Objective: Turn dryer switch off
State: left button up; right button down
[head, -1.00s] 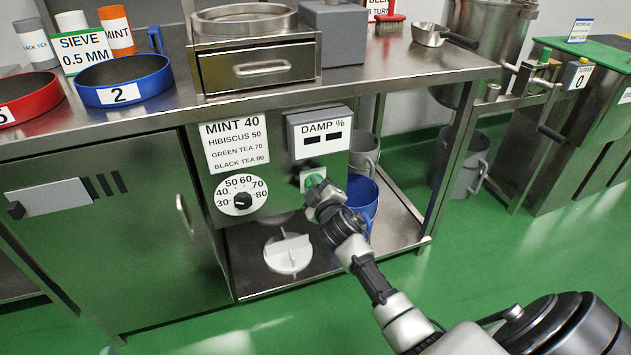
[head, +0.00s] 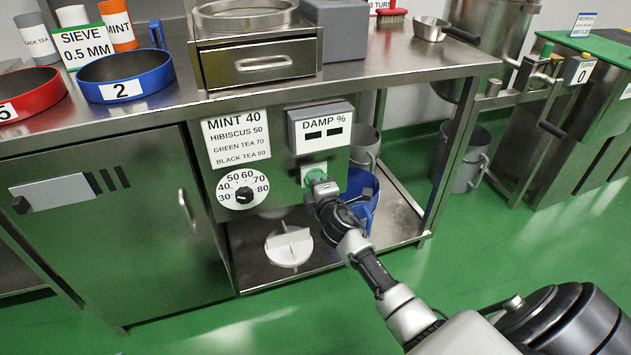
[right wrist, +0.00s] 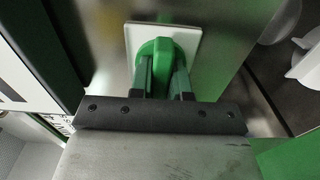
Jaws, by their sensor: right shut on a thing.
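The dryer switch is a green knob (head: 315,176) on a pale square plate, on the dryer's front panel below the "DAMP %" display (head: 323,129). In the right wrist view the green knob (right wrist: 156,55) sits between my fingers, with the white plate (right wrist: 190,38) behind it. My right gripper (head: 319,184) is at the switch, shut on the knob, and partly covers it in the head view. It also shows in the right wrist view (right wrist: 161,80). Both windows of the display are dark. My left gripper is not in view.
The temperature dial (head: 243,192) is left of the switch, under a "MINT 40" label sheet (head: 236,140). A blue bucket (head: 362,190) stands close behind my right gripper. A white round part (head: 289,247) lies on the lower shelf. The green floor in front is clear.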

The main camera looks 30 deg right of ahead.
dwell(0.5)
jog(key=c, duration=1.1)
grip_release()
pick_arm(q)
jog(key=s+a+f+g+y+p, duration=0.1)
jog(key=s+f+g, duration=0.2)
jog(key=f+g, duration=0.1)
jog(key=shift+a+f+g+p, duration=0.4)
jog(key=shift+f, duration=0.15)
pick_arm(e)
jog(key=v, duration=1)
jog(key=shift+s, duration=0.4)
jog(key=shift+a, duration=0.1)
